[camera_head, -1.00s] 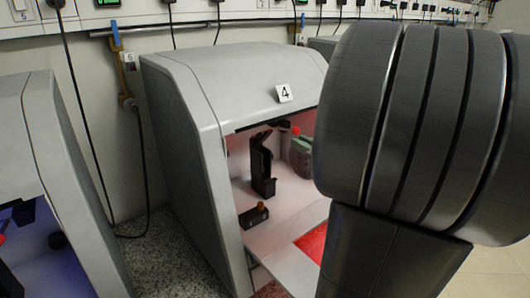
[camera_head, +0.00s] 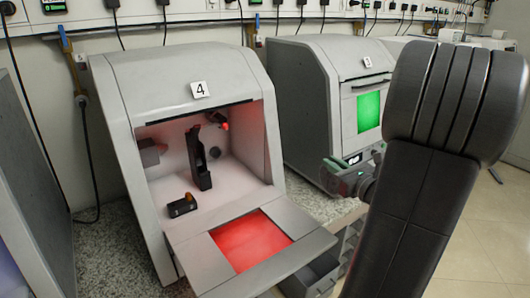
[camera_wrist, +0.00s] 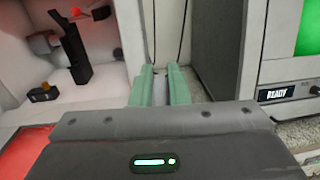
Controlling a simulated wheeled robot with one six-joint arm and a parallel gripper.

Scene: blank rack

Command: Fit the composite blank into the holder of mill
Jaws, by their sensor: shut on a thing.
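The open mill marked 4 (camera_head: 200,89) stands left of centre. Inside it is a black upright holder (camera_head: 199,160), which also shows at the upper left of the wrist view (camera_wrist: 76,55). No blank shows in the holder. My gripper (camera_wrist: 161,78) has two green fingers shut on a thin pale grey piece (camera_wrist: 160,93), probably the composite blank, mostly hidden between them. In the head view my gripper is small, outside mill 4 to its right, in front of the neighbouring mill.
A small black block with an orange knob (camera_head: 183,205) sits on mill 4's floor. Its lowered door (camera_head: 312,245) with a red panel juts forward. The neighbouring mill (camera_head: 330,90) is closed, with a green window and a READY display (camera_wrist: 290,92). Grey drawers (camera_head: 345,245) stand below.

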